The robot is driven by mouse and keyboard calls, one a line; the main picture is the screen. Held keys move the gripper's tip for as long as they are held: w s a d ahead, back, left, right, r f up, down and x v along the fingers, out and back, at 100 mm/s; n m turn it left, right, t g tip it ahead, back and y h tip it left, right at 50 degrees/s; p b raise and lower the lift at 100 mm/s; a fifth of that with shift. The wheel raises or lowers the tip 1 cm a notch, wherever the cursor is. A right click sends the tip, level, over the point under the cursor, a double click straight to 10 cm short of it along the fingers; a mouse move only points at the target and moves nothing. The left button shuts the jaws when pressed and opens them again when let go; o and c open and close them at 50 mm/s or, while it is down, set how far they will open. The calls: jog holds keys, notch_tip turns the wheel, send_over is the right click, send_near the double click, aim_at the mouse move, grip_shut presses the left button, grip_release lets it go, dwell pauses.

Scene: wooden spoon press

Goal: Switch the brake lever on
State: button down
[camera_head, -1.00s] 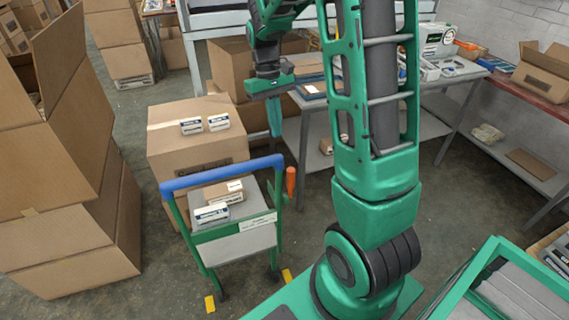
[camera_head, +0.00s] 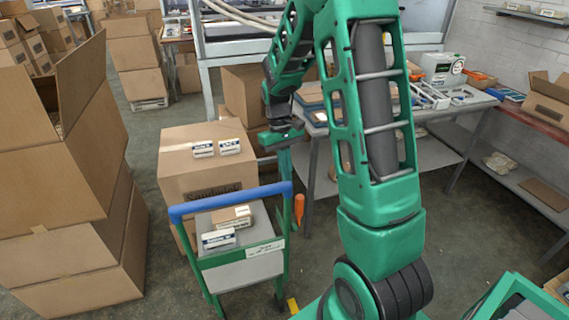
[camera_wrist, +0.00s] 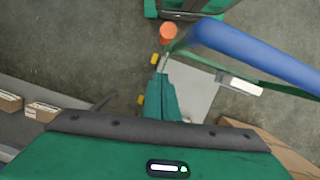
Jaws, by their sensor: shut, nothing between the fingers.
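The brake lever (camera_head: 299,207) has an orange grip and stands at the right side of a small green cart. In the wrist view the orange grip (camera_wrist: 168,32) shows end-on, just beyond my fingertips. The cart has a blue push handle (camera_head: 230,201), seen also at the upper right of the wrist view (camera_wrist: 255,55). My gripper (camera_head: 286,170) points down by the right end of the blue handle. Its teal fingers (camera_wrist: 162,80) are together and empty, apart from the orange grip in the wrist view. Whether they touch the handle I cannot tell.
The cart's grey tray (camera_head: 262,263) carries small boxes (camera_head: 219,239). A large carton (camera_head: 182,180) stands behind the cart, and stacked cartons (camera_head: 70,190) stand at the left. A grey workbench (camera_head: 432,145) is behind my arm. Bare floor lies between the cart and the left stack.

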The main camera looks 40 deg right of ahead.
aim_at(298, 197)
jog(key=shift+s+a+f, duration=0.1)
jog(key=shift+s+f, duration=0.4)
jog(key=shift+s, duration=0.3)
jog(key=shift+s+a+f, duration=0.1)
jog(key=shift+s+f, duration=0.45)
jog(key=shift+s, duration=0.25)
jog(key=shift+s+f, duration=0.5)
jog(key=shift+s, duration=0.3)
jog(key=shift+s+a+r, duration=0.15)
jog(key=shift+s+a, duration=0.1)
jog(key=shift+s, duration=0.55)
jog(key=shift+s+a+r, duration=0.1)
jog(key=shift+s+a, duration=0.1)
jog(key=shift+s, duration=0.55)
